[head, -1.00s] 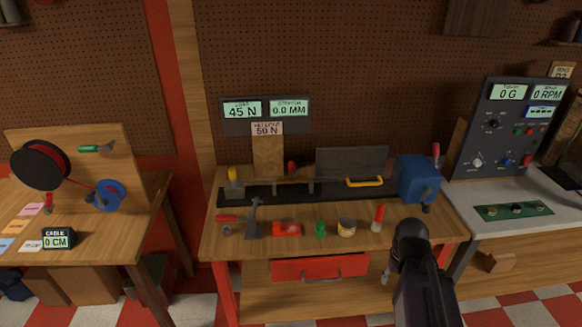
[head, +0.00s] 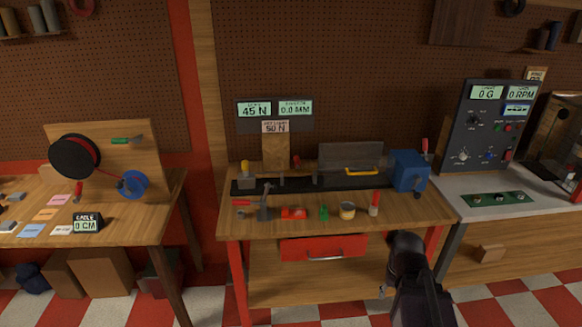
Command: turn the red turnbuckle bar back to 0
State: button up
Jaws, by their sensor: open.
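Several red parts show, and I cannot tell for sure which is the turnbuckle bar. A red handle (head: 240,202) lies at the front left of the middle bench, beside a grey upright lever (head: 265,203). A red-topped lever (head: 425,147) stands at the right of the blue box (head: 407,170). The load display (head: 254,109) reads 45 N and the display beside it 0.0 MM. My gripper (head: 384,291) shows small and partly hidden by my dark arm, in front of the bench, apart from all these parts. It is open; nothing shows in it.
The middle bench (head: 340,228) also carries a red block (head: 293,213), a green part (head: 324,212) and a can (head: 347,211). A red drawer (head: 323,247) hangs below its front edge. A cable table stands left, a rotor panel (head: 488,125) right. Checkered floor is free in front.

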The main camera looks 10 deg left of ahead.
aim_at(296, 159)
jog(key=k, duration=0.65)
jog(key=u, duration=0.6)
jog(key=i, duration=1.75)
jog(key=z, duration=0.6)
